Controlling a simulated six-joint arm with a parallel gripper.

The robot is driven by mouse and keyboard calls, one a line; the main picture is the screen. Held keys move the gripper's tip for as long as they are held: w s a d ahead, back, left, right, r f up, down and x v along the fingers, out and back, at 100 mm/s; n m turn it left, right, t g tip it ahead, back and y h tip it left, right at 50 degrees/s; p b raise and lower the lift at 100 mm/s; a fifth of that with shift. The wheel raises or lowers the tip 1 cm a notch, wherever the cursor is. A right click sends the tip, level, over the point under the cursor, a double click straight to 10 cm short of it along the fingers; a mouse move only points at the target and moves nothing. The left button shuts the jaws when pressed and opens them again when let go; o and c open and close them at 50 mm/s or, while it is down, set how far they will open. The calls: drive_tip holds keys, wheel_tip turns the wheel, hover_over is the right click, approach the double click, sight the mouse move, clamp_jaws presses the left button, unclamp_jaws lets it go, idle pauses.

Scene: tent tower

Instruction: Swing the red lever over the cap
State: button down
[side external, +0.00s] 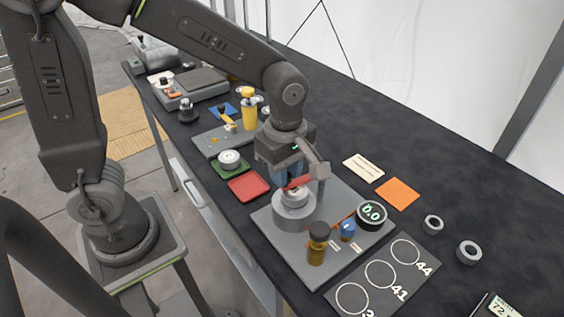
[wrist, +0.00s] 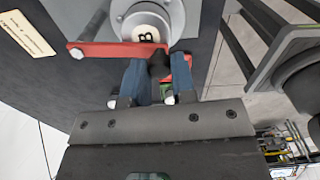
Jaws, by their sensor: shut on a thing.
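The red lever (side external: 298,183) is at the top of a round grey fixture on the grey base plate (side external: 262,218). In the wrist view the lever (wrist: 110,53) runs across the lower edge of a pale round cap marked "B" (wrist: 144,34). The cap (side external: 294,198) sits in the round fixture in the side view.
The base plate also bears a brown bottle (side external: 317,245), a blue knob (side external: 347,231) and a round display reading 0.0 (side external: 371,214). A red tray (side external: 249,186) and a green tray (side external: 230,170) lie to the left. Two grey rings (side external: 469,252) lie at the right.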

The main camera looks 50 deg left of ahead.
drive_tip(key=shift+d+n, duration=0.7)
drive_tip(key=shift+n, duration=0.2)
drive_tip(key=shift+d, duration=0.1)
drive_tip(key=c, duration=0.9)
unclamp_jaws()
drive_tip(key=shift+c, duration=0.2)
wheel_tip(320, 180, up, 14)
drive_tip(key=shift+s, duration=0.1)
drive_tip(key=s+a+f+m+t, duration=0.2)
drive_tip(key=s+a+m, duration=0.2)
drive_tip(key=m, duration=0.6)
drive_tip(key=s+a+f+m+t, duration=0.2)
drive_tip(key=s+a+m, duration=0.3)
drive_tip(key=m, duration=0.5)
drive_tip(key=shift+s+m+t, duration=0.3)
drive_tip(key=shift+s+t, duration=0.05)
drive_tip(key=shift+t, duration=0.45)
